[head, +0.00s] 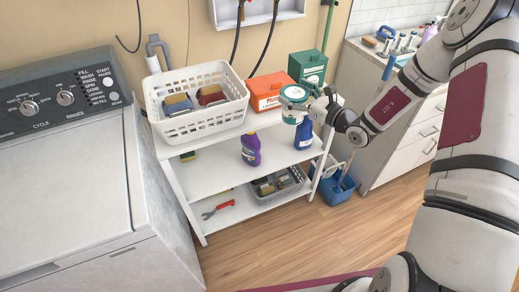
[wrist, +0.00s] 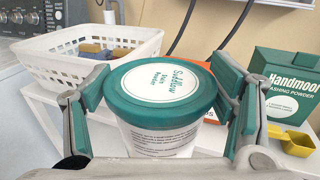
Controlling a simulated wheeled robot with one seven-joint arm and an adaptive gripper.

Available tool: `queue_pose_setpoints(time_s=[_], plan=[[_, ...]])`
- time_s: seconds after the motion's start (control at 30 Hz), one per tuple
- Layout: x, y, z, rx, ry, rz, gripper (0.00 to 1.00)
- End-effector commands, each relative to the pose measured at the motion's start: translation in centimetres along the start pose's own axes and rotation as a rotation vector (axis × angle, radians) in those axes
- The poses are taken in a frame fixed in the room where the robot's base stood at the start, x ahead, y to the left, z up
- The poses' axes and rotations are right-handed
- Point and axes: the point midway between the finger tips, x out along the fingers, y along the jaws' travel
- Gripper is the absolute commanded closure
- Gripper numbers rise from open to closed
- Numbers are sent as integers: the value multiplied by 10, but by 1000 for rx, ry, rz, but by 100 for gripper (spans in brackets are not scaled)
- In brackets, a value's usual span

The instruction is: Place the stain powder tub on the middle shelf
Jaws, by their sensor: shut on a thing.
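The stain powder tub (head: 293,94) is white with a teal lid. In the wrist view the tub (wrist: 160,90) is upright between my finger pads, its lid label facing the camera. My gripper (head: 305,103) is shut on it near the right end of the top shelf (head: 222,134); I cannot tell whether the tub clears that shelf. The middle shelf (head: 207,178) is below, a white board holding a purple bottle (head: 251,149), a blue bottle (head: 303,134) and a sponge (head: 188,156).
The top shelf holds a white basket (head: 197,125), an orange box (head: 267,91) and a green box (head: 307,66) with a yellow scoop (wrist: 291,139). The bottom shelf has a grey basket (head: 279,190) and a red wrench (head: 218,209). A washer (head: 60,190) stands left. The middle shelf's left front is clear.

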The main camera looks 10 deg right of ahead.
Motion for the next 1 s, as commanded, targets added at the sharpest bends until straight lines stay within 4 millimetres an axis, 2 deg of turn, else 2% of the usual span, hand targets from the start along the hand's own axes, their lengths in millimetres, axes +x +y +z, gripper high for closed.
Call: queue_pose_setpoints(time_s=[0.03, 0.37, 0.67, 1.0], plan=[[8, -6, -18, -2, 0, 10, 69], [11, -9, -82, -7, 3, 87, 69], [4, -1, -137, -5, 2, 157, 69], [-13, 18, -199, 4, -4, 235, 69]])
